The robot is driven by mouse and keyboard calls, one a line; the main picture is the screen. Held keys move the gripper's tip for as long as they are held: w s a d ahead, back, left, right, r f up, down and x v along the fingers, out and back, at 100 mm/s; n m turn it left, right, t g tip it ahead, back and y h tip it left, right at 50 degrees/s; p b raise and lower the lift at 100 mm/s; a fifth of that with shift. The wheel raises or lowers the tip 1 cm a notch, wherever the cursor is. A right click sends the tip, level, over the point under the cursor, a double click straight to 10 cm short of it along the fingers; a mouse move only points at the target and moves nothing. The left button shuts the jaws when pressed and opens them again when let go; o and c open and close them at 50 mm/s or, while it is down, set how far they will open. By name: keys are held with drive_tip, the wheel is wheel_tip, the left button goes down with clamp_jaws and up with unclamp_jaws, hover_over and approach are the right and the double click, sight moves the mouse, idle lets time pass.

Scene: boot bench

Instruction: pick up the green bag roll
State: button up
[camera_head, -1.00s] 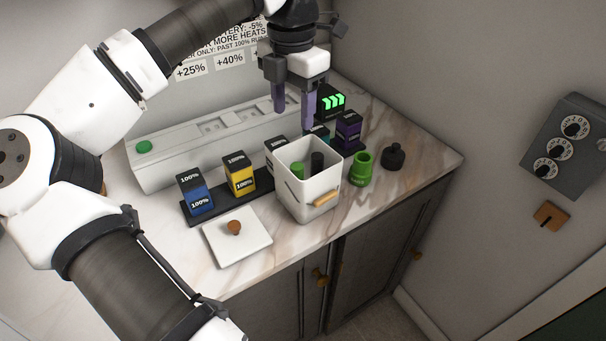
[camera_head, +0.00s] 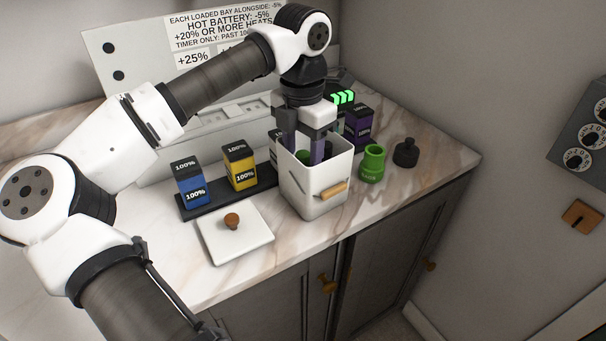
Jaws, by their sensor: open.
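A green roll (camera_head: 303,156) stands inside the white square bin (camera_head: 318,192) with the wooden handle. Only a small part of it shows, between my fingers and behind the bin's near rim. My gripper (camera_head: 304,150) points down into the bin, its purple-grey fingers open. One finger is on the left of the green roll and the other on its right. The fingertips are hidden by the bin wall, so I cannot tell whether they touch it. The dark roll in the bin is hidden now.
A green jar (camera_head: 372,164) and a black bottle (camera_head: 405,152) stand right of the bin. Blue (camera_head: 190,184) and yellow (camera_head: 240,166) battery blocks stand on a dark tray at left. A white lid (camera_head: 236,243) with a wooden knob lies in front. A purple block (camera_head: 358,124) stands behind.

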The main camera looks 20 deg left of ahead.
drive_tip(key=shift+c, duration=0.5)
drive_tip(key=c, duration=1)
drive_tip(key=shift+o, duration=0.2)
